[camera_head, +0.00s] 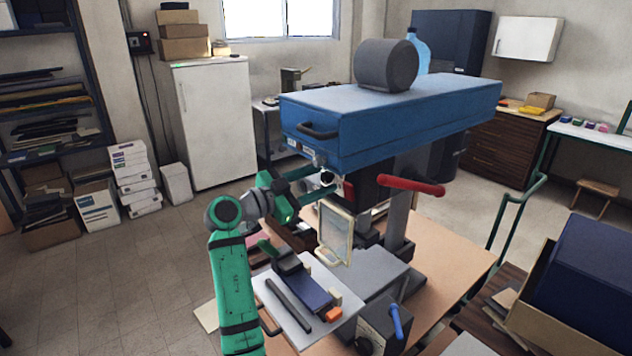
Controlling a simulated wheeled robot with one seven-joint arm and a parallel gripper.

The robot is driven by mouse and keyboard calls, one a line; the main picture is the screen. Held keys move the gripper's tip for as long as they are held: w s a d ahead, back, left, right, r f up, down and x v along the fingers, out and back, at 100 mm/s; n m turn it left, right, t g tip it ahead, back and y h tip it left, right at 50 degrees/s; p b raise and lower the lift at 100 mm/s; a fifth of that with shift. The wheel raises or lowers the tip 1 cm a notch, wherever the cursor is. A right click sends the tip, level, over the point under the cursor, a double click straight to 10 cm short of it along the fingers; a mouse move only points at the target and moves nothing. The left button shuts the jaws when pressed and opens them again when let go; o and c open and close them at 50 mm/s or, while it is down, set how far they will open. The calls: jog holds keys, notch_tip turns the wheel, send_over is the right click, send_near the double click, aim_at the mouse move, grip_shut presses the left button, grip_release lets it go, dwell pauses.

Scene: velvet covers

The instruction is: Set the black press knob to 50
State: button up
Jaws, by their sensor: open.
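The press is a large machine with a blue head (400,125) and a grey column, on a wooden table. A small dark round part (327,178) sits under the front of its head; it may be the black press knob. I cannot read any scale or number on it. My gripper (318,181) is at the end of the green arm, its fingers open and pointing right at this part. They are very close to it, and I cannot tell if they touch. Another dark round knob (363,345) shows on a dark box at the bottom edge.
A red handle (410,186) sticks out right of the press front. A clear framed guard (335,233) hangs below my gripper. A white plate (285,311) with dark parts lies below. A blue lever (397,321) rises from the dark box. Floor is free at left.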

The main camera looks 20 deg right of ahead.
jog(key=v, duration=1)
jog(key=shift+a, duration=0.35)
